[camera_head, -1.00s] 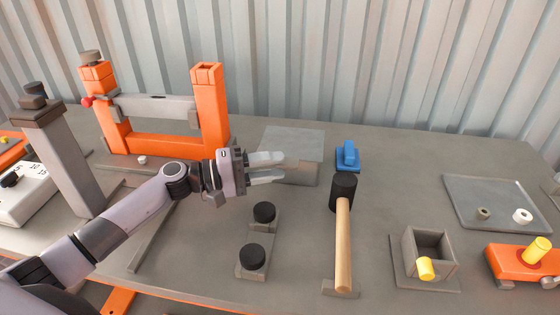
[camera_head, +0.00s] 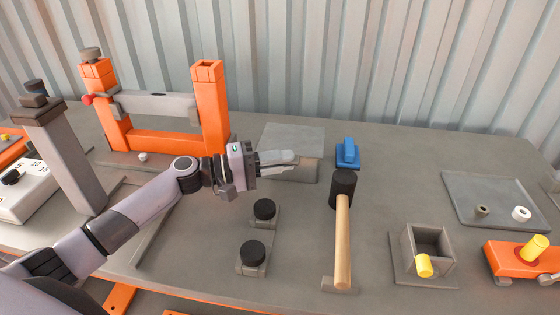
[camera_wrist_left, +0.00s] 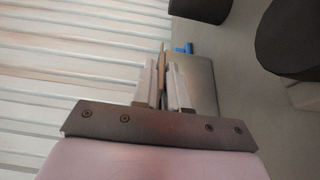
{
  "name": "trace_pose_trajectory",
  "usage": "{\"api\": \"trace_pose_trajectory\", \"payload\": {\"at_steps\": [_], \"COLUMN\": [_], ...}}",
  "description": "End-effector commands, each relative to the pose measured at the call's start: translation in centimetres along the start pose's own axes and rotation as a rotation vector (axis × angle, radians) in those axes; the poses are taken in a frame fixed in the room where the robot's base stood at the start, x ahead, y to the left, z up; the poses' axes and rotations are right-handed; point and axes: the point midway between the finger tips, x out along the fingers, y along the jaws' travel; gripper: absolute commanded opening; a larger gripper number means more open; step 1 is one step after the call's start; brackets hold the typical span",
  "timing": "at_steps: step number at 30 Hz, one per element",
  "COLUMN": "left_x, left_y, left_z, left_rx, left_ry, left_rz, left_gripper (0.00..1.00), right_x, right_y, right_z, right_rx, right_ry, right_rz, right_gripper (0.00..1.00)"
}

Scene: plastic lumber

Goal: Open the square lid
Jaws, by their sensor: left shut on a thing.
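The square lid appears as a flat grey plate (camera_head: 293,138) on the table near the back wall, with a browner block-like part (camera_head: 309,171) at its front edge. My left gripper (camera_head: 294,158) reaches in from the left at this front edge. Its fingers cover part of it. In the left wrist view the fingers (camera_wrist_left: 164,74) are close together around a thin brownish edge (camera_wrist_left: 162,62), with a grey plate (camera_wrist_left: 204,84) beside it. The gripped part seems to belong to the lid. I cannot tell whether the lid is lifted. My right gripper is not in view.
A blue piece (camera_head: 347,155) stands just right of the lid. A black-headed mallet (camera_head: 343,225) and two black knobs (camera_head: 264,210) are in front. An orange frame (camera_head: 212,105) stands at left. Right are an open grey box (camera_head: 412,250) and a tray (camera_head: 495,190).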

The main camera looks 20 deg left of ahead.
Motion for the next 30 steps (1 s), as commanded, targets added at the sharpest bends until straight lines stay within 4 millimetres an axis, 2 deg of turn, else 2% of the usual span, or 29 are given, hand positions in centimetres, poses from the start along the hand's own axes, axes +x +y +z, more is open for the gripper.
{"api": "trace_pose_trajectory", "payload": {"at_steps": [18, 30], "left_x": [0.6, 1.0], "left_y": [6.9, 9.0], "left_z": [-1.7, -3.0], "left_rx": [0.012, 0.012], "left_ry": [0.007, 0.011], "left_rz": [0.012, 0.012], "left_gripper": [0.0, 0.0], "right_x": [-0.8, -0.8], "right_y": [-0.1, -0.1], "right_z": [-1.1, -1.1], "right_rx": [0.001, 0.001], "right_ry": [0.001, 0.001], "right_rz": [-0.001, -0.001], "right_gripper": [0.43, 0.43]}}
